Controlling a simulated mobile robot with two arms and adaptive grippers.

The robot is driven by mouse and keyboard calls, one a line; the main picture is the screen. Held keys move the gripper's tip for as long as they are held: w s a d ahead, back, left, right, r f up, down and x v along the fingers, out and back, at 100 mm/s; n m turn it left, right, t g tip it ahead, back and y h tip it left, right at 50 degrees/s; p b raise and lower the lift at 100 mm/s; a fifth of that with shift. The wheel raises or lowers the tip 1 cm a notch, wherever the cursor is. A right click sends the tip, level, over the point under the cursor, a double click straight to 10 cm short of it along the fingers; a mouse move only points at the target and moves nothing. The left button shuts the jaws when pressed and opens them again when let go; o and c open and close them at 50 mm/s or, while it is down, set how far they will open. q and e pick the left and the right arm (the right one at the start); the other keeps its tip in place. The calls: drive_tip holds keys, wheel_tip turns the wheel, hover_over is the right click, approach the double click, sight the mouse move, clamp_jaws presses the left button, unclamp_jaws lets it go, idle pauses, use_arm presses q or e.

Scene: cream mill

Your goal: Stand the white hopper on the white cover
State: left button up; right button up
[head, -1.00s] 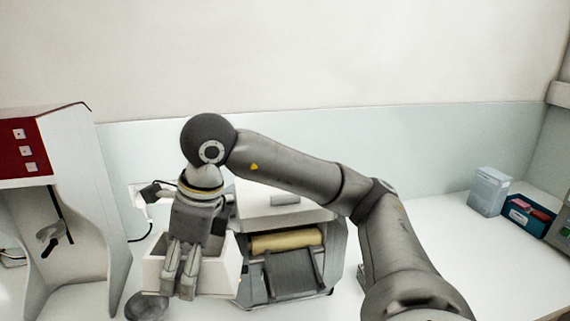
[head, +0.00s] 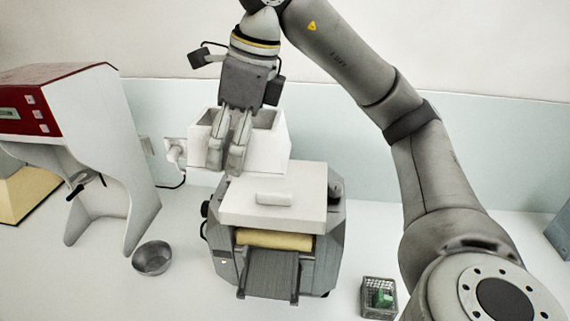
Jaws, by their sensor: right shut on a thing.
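The white hopper (head: 266,151) is an open-topped box, upright, in the upper middle of the head view. My right gripper (head: 227,162) points down and is shut on its near wall, toward its left side. The white cover (head: 310,197) is a flat slab with a raised handle on its top, lying on the grey mill (head: 325,245). The hopper shows above and behind the cover's back left part. I cannot tell whether its base touches the cover. The gripper hides part of the hopper's near wall. My left gripper is out of view.
A red and white machine (head: 95,135) stands at the left. A metal bowl (head: 153,257) sits on the table left of the mill. A small wire basket with a green item (head: 379,297) stands right of it. A plugged socket (head: 175,150) is on the wall behind.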

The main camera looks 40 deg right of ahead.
drive_tip(key=shift+w+d+f, duration=0.3)
drive_tip(key=shift+d+f, duration=0.1)
drive_tip(key=shift+d, duration=0.25)
drive_tip(key=shift+w+d+f, duration=0.3)
drive_tip(key=shift+d+f, duration=0.05)
drive_tip(key=shift+d, duration=0.25)
drive_tip(key=w+d+f, duration=0.1)
drive_tip(key=d+f, duration=0.1)
drive_tip(key=d, duration=0.1)
drive_tip(key=d+f, duration=0.2)
drive_tip(key=w+d+f, duration=0.1)
drive_tip(key=d+f, duration=0.1)
drive_tip(key=d, duration=0.1)
drive_tip(key=shift+w+d+f, duration=0.3)
drive_tip(key=shift+w+f, duration=0.05)
drive_tip(key=shift+d+f, duration=0.55)
drive_tip(key=shift+f, duration=0.1)
drive_tip(key=shift+s+d+x, duration=0.1)
drive_tip(key=shift+d+x, duration=0.05)
drive_tip(key=shift+x, duration=0.6)
drive_tip(key=shift+s+d+x, duration=0.1)
drive_tip(key=shift+x, duration=0.65)
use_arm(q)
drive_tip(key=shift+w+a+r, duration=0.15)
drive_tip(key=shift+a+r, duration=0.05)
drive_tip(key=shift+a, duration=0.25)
use_arm(e)
drive_tip(key=shift+f, duration=0.1)
